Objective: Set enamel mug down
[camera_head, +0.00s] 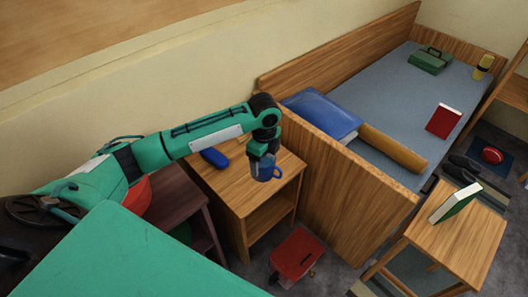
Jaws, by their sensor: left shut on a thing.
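The mug looks upright, in front of the wooden nightstand (231,188) in the picture. I cannot tell whether its base touches the nightstand top or hangs above it. My right gripper is not in view.
A blue object (215,158) lies on the nightstand. The bed's wooden end board (340,200) stands close on the right. A red item (297,256) is on the floor. A stool (455,240) holds a green book (456,203).

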